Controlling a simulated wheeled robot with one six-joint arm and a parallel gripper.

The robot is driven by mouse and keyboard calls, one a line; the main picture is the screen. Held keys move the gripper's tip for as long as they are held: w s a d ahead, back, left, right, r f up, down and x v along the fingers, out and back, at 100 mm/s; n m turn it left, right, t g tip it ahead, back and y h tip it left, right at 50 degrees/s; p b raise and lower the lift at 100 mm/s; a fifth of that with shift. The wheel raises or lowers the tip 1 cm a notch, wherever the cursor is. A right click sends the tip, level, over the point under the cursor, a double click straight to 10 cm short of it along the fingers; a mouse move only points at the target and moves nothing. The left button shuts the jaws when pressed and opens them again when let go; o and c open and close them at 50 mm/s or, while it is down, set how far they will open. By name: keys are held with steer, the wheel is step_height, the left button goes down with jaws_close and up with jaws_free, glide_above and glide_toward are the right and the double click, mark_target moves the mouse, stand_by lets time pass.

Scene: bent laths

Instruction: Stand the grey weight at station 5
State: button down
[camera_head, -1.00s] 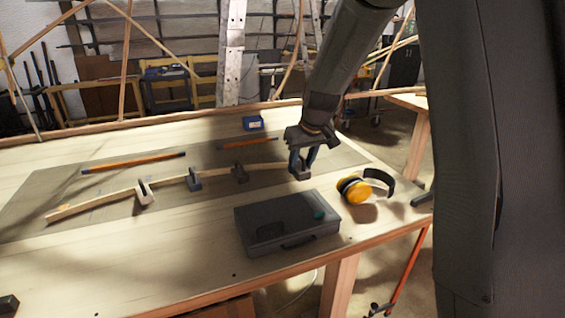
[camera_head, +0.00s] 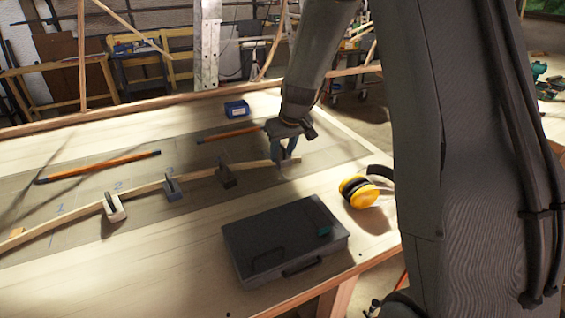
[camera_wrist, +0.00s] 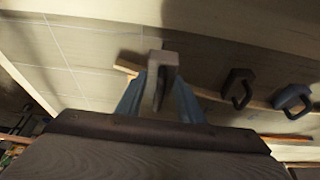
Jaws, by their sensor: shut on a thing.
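My gripper (camera_head: 285,157) is shut on the grey weight (camera_wrist: 162,72), a slotted block, seen between the fingers in the wrist view. In the head view the fingers mostly hide it. The bent lath (camera_head: 145,189) runs across the dark mat, and its right end reaches my gripper. In the wrist view the lath end (camera_wrist: 126,69) shows just left of the held weight. I cannot tell whether the weight touches the lath. A white weight (camera_head: 115,209), a blue-grey weight (camera_head: 173,190) and a dark brown weight (camera_head: 227,178) stand along the lath, left of my gripper.
Blue numbers mark the mat (camera_head: 320,157) near the lath; station 5's mark is not readable. A black case (camera_head: 275,235) and yellow earmuffs (camera_head: 358,191) lie in front. A blue box (camera_head: 237,109) stands behind.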

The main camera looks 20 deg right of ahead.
mark_target(283, 161)
steer(key=shift+f+p, duration=0.3)
steer(key=shift+f, duration=1.95)
steer(key=shift+f, duration=0.1)
steer(key=c, duration=1.2)
jaws_free()
steer(key=shift+s+d+r, duration=0.1)
steer(key=shift+r, duration=0.4)
steer(key=a+b+v, duration=0.1)
steer(key=b+v, duration=0.1)
steer(key=v, duration=0.9)
steer(key=shift+d+b, duration=0.3)
steer(key=shift+d, duration=0.15)
steer(key=shift+s, duration=0.2)
